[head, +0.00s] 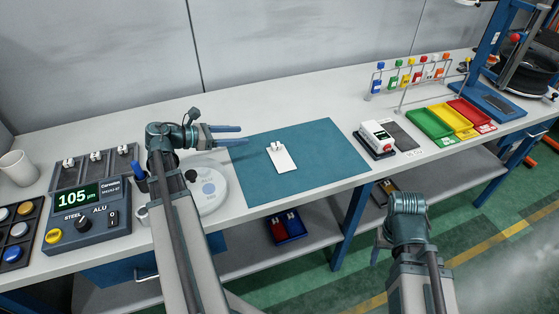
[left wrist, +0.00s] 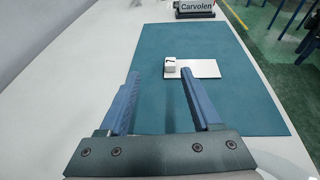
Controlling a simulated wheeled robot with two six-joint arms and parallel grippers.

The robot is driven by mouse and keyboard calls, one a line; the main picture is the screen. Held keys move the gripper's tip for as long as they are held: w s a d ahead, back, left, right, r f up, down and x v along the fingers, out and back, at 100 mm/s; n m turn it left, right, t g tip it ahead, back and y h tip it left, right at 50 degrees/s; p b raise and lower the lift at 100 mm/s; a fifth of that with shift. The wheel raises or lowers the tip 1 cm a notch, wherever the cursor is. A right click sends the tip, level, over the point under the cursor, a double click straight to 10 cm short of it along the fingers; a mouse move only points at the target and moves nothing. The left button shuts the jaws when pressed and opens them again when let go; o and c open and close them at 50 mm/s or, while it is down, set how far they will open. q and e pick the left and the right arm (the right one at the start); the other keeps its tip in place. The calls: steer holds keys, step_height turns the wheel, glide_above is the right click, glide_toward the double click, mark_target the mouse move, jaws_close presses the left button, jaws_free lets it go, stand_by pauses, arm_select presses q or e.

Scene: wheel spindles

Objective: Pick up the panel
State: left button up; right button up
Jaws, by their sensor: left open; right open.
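The panel (head: 281,157) is a small white plate lying flat on a teal mat (head: 325,150). It has a white raised block at one end, the far end in the head view. In the left wrist view the panel (left wrist: 205,69) lies beyond the fingertips, a little to the right, with its block at the left. My left gripper (head: 240,134) is open and empty, left of the panel and apart from it; its two blue fingers also show in the left wrist view (left wrist: 160,85). My right gripper (head: 382,246) is low at the front of the bench, away from the panel, its fingers mostly hidden.
A gauge box (head: 88,212) and a round white dish (head: 209,188) stand left of the mat. A small white device (head: 377,138) stands at its right, with green, yellow and red trays (head: 430,122) beyond. The mat around the panel is clear.

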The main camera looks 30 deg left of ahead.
arm_select(q)
steer(key=s, duration=0.1)
steer(key=s+f+g, duration=0.1)
steer(key=s+f+m, duration=0.1)
steer(key=shift+s+a+h, duration=0.15)
steer(key=shift+a+h, duration=0.15)
steer(key=b, duration=0.3)
glide_toward(272, 145)
steer(key=shift+w+d+f, duration=0.75)
steer(key=shift+d+f, duration=0.2)
steer(key=shift+d, duration=0.15)
steer(key=shift+w+d, duration=0.25)
steer(key=shift+w, duration=0.05)
steer(key=shift+w+d+f, duration=0.1)
steer(key=shift+w+d, duration=0.05)
steer(key=shift+w, duration=0.15)
steer(key=b+x, duration=0.1)
steer(key=x, duration=0.3)
steer(key=shift+w+b, duration=0.4)
steer(key=shift+w, duration=0.05)
jaws_close()
